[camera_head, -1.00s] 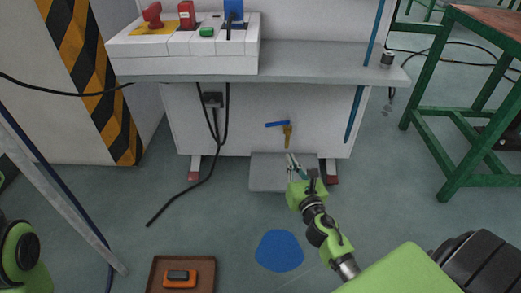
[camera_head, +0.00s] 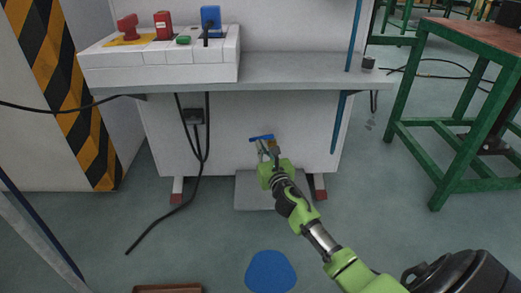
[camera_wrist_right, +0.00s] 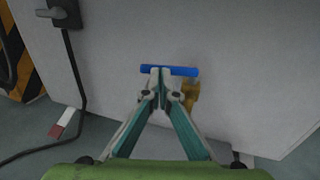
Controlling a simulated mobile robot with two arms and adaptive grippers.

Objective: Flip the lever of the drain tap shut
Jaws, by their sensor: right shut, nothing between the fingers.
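The drain tap has a blue lever (camera_head: 256,139) and a brass body (camera_wrist_right: 190,95), low on the white cabinet front. The lever lies about level, reaching left from the body; it also shows in the right wrist view (camera_wrist_right: 185,71). My right gripper (camera_head: 265,148) is at the tap, its fingers pointing at the cabinet. In the right wrist view the fingertips (camera_wrist_right: 161,73) are shut together with nothing between them and overlap the lever's middle. I cannot tell whether they touch it. The gripper partly hides the tap body in the head view. My left gripper is out of view.
A grey plate (camera_head: 250,192) lies on the floor below the tap. Black cables (camera_head: 198,170) hang to the left of it. A grey shelf (camera_head: 300,72) juts out above. A blue patch (camera_head: 271,272) and a brown tray (camera_head: 167,289) are nearer. A green-framed table (camera_head: 440,130) stands right.

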